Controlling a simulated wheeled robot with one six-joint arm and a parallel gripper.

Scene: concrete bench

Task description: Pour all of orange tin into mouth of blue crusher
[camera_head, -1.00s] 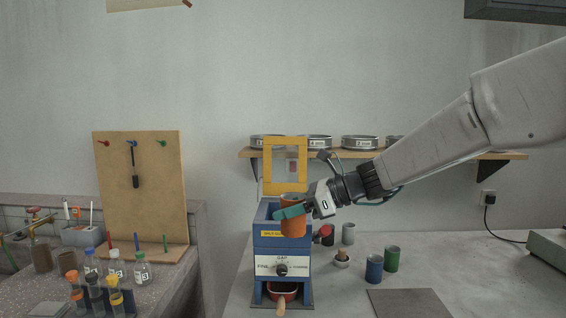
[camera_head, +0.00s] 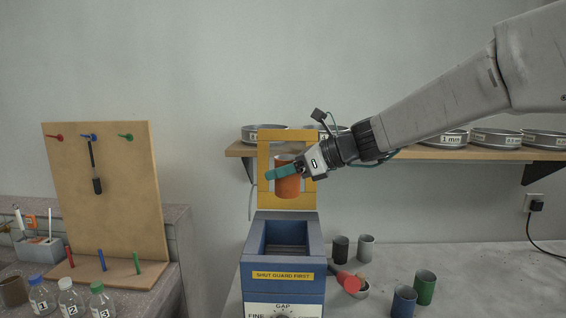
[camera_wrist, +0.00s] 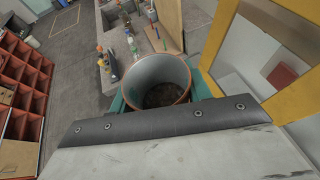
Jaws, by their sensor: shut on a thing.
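The orange tin (camera_head: 288,186) is held upright in my gripper (camera_head: 283,174), whose teal fingers are shut around it. In the wrist view the tin (camera_wrist: 158,68) shows its open mouth, with dark material lying inside at the bottom. The blue crusher (camera_head: 284,270) stands on the bench below, and its rectangular open mouth (camera_head: 285,238) faces up. The yellow guard frame (camera_head: 263,190) stands raised behind the mouth. The tin appears above the mouth in the picture, in front of the guard; its exact distance from the guard is unclear.
To the right of the crusher stand a black tin (camera_head: 341,248), a grey tin (camera_head: 366,246), a blue tin (camera_head: 404,301) and a green tin (camera_head: 425,288). A shelf (camera_head: 470,152) with several sieves runs behind my arm.

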